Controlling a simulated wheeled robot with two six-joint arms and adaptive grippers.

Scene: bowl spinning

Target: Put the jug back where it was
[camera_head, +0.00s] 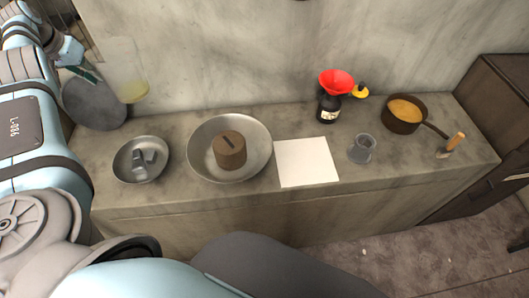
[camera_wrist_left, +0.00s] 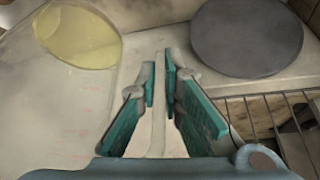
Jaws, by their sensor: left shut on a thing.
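The jug (camera_head: 124,62) is clear, with yellow liquid low inside. It is held up at the far left, in front of the back wall and above the counter's left end. My left gripper (camera_head: 88,76) is shut on the jug's handle, on the jug's left side. In the left wrist view the clear jug (camera_wrist_left: 62,110) fills the left, with the yellow liquid (camera_wrist_left: 82,38) at its far end. The left gripper's green-padded fingers (camera_wrist_left: 161,85) stand either side of the pale handle. My right gripper is in neither view.
A dark round disc (camera_head: 92,112) lies at the counter's left end, near the jug. Along the counter stand a small bowl (camera_head: 121,163), a wide bowl (camera_head: 258,160) holding a brown block, a white sheet (camera_head: 306,163), a black bottle with red funnel (camera_head: 337,82), a grey beaker (camera_head: 362,149) and a pan (camera_head: 404,125).

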